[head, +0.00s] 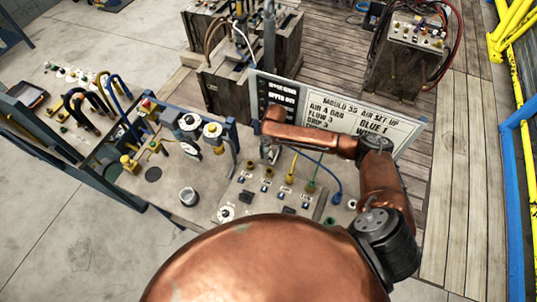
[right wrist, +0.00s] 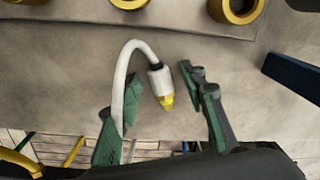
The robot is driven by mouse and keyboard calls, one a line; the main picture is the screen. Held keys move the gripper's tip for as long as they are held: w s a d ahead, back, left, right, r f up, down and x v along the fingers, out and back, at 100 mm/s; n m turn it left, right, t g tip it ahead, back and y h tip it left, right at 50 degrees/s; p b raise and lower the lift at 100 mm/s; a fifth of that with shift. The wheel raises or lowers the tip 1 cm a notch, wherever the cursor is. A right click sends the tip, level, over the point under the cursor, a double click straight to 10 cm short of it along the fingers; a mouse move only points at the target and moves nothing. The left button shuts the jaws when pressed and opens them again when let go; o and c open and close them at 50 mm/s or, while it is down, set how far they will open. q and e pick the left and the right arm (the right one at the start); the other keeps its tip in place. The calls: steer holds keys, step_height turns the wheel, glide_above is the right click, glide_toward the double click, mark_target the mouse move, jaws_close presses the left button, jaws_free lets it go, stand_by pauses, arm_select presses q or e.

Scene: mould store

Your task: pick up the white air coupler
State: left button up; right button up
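The white air coupler (right wrist: 158,80) shows in the right wrist view as a white sleeve with a yellow tip, on the end of a white hose (right wrist: 126,62) that bends over in an arch. My right gripper (head: 269,153) is over the back of the panel table in the head view, partly hidden by its own arm. In the right wrist view its two green-padded fingers (right wrist: 160,84) stand apart, one on each side of the coupler. A gap shows on the right finger's side. The hose passes close by the left finger; I cannot tell whether they touch. My left gripper is not in view.
A port panel (head: 275,200) with yellow, green and blue hoses lies under my right arm. A sign board (head: 365,118) stands just behind it. Yellow rings (right wrist: 236,8) edge the wrist view.

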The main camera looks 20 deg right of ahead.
steer(key=shift+c, duration=0.2)
jaws_close()
steer(key=shift+r, duration=0.15)
stand_by(0.3)
